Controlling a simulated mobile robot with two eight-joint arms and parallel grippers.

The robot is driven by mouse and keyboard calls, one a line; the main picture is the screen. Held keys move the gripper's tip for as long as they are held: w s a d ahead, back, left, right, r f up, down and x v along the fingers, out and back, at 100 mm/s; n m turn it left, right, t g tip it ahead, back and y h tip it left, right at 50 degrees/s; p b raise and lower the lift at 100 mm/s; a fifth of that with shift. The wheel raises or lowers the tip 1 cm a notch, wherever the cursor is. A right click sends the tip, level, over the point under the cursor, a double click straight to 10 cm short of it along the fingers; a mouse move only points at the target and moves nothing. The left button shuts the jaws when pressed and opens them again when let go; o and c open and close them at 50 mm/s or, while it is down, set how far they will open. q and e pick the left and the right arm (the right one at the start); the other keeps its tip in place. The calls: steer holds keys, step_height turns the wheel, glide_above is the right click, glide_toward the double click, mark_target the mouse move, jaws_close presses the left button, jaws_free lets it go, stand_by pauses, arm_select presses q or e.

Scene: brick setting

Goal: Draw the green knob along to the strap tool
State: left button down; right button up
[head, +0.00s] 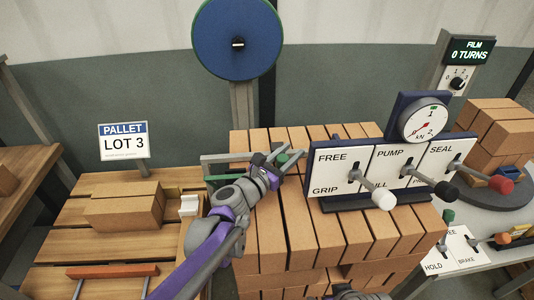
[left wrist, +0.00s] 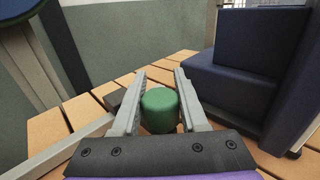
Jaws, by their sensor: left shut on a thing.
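The green knob (left wrist: 159,108) sits between the two fingers of my left gripper (left wrist: 156,92) in the left wrist view. In the head view my left gripper (head: 284,157) is shut on it above the brick stack, and the fingers hide most of the knob. The strap tool (head: 334,188) is the dark blue unit with white FREE/GRIP, PUMP and SEAL panels, just right of the gripper on the bricks. Its dark blue body (left wrist: 232,88) also shows at the right in the left wrist view, apart from the knob.
White, black and red-tipped levers stick out from the panels, below a round gauge (head: 424,121). A big blue and green disc (head: 238,38) stands behind. A pallet (head: 113,187) with a LOT 3 sign is at left. A HOLD/BRAKE panel (head: 452,249) stands at lower right.

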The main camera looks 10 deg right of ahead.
arm_select(q)
steer(key=shift+d, duration=0.9)
steer(key=shift+c, duration=2.1)
jaws_free()
steer(key=v, duration=1.1)
